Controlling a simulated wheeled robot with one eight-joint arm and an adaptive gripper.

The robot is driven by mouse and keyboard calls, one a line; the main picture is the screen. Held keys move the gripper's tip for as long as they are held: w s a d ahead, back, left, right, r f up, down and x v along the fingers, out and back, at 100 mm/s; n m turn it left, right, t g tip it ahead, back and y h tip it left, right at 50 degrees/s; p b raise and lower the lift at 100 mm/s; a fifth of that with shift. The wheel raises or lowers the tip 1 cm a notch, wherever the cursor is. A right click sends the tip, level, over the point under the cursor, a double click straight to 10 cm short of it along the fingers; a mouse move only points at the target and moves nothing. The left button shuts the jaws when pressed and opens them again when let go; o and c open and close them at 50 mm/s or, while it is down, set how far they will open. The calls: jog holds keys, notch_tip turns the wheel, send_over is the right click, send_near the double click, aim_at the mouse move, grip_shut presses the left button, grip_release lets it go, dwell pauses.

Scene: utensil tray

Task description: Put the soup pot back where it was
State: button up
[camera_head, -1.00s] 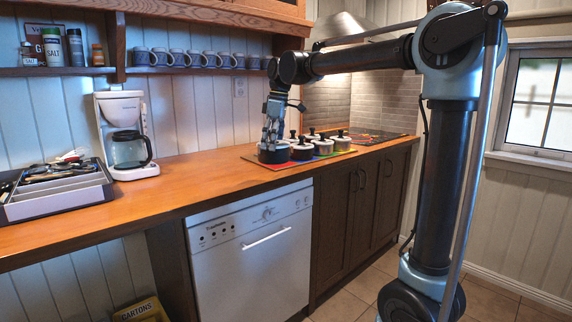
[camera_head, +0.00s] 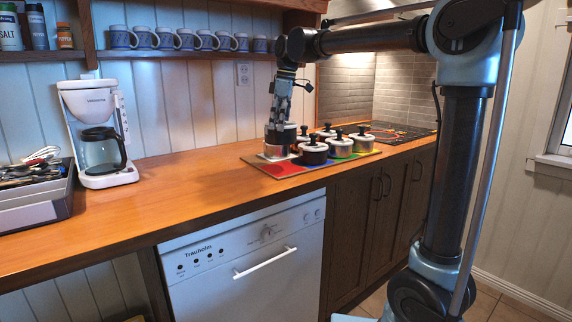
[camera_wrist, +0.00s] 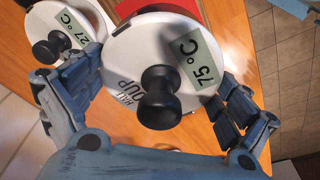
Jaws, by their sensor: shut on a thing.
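The soup pot (camera_wrist: 150,48) has a white lid with a black knob and a label reading 75 °C and part of the word SOUP. My gripper (camera_head: 279,140) has its fingers on both sides of this pot, which also shows below them in the head view (camera_head: 276,152). It is upright at the left end of the coloured mat (camera_head: 282,170). I cannot tell whether its base touches the mat. Red mat surface shows bare in front of it. In the wrist view, another pot (camera_wrist: 45,22), labelled 27 °C, stands close to its left.
A cooktop (camera_head: 395,131) lies beyond. The coffee maker (camera_head: 98,135) and utensil tray (camera_head: 40,197) are left. Counter between is clear.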

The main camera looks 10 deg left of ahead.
aim_at(286, 123)
jog(key=f, duration=0.5)
jog(key=shift+w+d, duration=0.15)
jog(key=shift+w, duration=0.15)
jog(key=shift+s+f, duration=0.1)
jog(key=shift+f, duration=2.25)
jog(key=o, duration=1.2)
jog(key=shift+f, duration=0.1)
jog(key=shift+c, duration=0.2)
jog(key=r, duration=0.4)
jog(key=d+r, duration=0.1)
jog(key=r, duration=0.3)
jog(key=d+r, duration=0.1)
jog(key=r, duration=0.3)
